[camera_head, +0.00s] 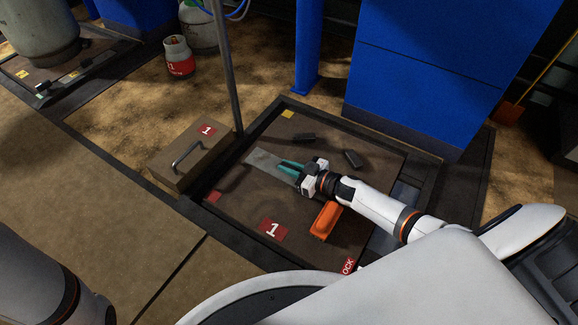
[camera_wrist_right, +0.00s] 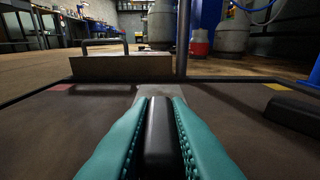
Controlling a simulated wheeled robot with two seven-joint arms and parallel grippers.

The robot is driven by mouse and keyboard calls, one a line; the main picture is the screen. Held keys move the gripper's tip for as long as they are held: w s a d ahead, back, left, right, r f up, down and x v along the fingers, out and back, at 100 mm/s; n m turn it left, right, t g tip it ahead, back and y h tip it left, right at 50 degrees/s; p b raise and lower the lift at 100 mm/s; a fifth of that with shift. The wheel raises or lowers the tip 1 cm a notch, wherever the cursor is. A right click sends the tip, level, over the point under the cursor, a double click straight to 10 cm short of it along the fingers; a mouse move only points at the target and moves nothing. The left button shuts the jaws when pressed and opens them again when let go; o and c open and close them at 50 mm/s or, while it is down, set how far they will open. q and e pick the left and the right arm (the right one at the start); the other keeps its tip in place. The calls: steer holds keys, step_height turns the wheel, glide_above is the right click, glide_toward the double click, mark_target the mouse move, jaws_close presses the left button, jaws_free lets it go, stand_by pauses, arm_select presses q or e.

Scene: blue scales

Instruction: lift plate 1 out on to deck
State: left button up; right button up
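Plate 1 is a brown plate (camera_head: 232,215) with a red "1" label, lying flat inside a black frame in the floor. My right gripper (camera_head: 290,166) is low over its middle. In the right wrist view, its teal fingers (camera_wrist_right: 158,120) are closed on both sides of a black bar (camera_wrist_right: 160,135). A pale grey flat strip (camera_head: 265,160) lies beyond the fingertips; I cannot tell whether it joins the bar. Black blocks (camera_head: 303,138) (camera_head: 351,159) and an orange piece (camera_head: 326,220) are on the plate. My left gripper is out of view.
A brown box (camera_head: 180,160) with a handle and a "1" label stands at the frame's left edge. A thin pole (camera_head: 228,75) rises at the frame's far left corner. A blue cabinet (camera_head: 440,60) stands behind. Open floor (camera_head: 80,190) lies to the left.

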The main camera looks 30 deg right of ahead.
steer(key=o, duration=0.5)
steer(key=shift+r, duration=0.1)
